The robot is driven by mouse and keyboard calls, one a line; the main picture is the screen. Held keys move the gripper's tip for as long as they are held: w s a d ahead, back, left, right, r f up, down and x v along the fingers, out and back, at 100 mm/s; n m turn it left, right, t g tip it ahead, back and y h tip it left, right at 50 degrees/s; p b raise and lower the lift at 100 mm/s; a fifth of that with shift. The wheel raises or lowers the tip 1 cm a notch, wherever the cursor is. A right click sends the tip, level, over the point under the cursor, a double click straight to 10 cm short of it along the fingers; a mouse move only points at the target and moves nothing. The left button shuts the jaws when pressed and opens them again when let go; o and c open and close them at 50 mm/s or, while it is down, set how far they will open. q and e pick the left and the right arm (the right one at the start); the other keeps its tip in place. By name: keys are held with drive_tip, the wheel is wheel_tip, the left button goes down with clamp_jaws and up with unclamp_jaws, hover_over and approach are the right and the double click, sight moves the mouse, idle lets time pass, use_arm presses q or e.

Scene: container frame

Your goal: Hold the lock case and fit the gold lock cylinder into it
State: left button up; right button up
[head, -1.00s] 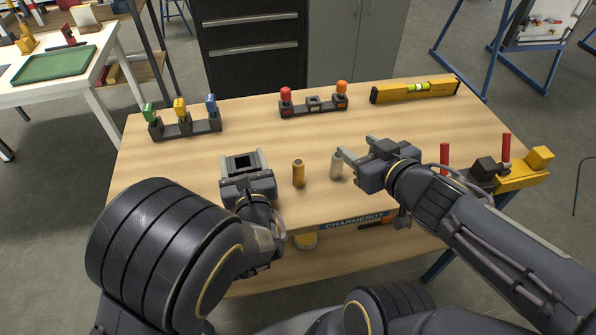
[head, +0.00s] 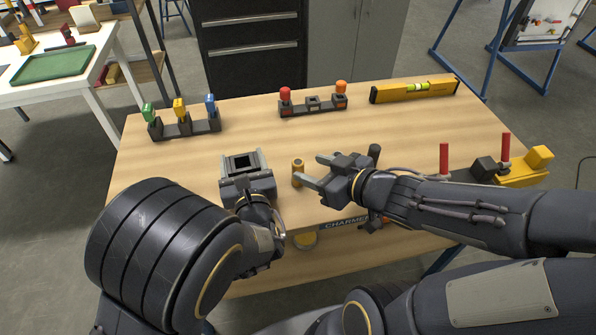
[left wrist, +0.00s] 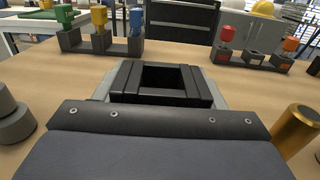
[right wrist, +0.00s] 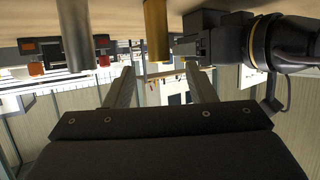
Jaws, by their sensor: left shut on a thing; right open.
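The dark lock case (head: 240,164), with a square opening facing up, is held in my left gripper (head: 245,172), which is shut on it. The case also shows in the left wrist view (left wrist: 165,81). The gold lock cylinder (head: 297,173) stands upright on the table, right of the case; it also shows at the right edge of the left wrist view (left wrist: 297,130). My right gripper (head: 314,170) is open and empty, its fingers pointing left toward the gold cylinder. In the right wrist view the gold cylinder (right wrist: 157,30) appears between the fingers' lines, apparently untouched.
A dark cylinder (head: 374,152) rises behind that gripper. Racks with coloured pieces (head: 185,125) and (head: 313,104), a yellow level (head: 415,90) and a yellow fixture (head: 525,172) lie further off.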

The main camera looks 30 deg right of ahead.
sight(303, 167)
drive_tip(key=shift+f+x, duration=0.15)
drive_tip(key=shift+x, duration=1.35)
drive_tip(key=shift+f+x, duration=0.15)
drive_tip(key=shift+x, duration=1.3)
drive_tip(key=shift+s+d, duration=0.1)
clamp_jaws()
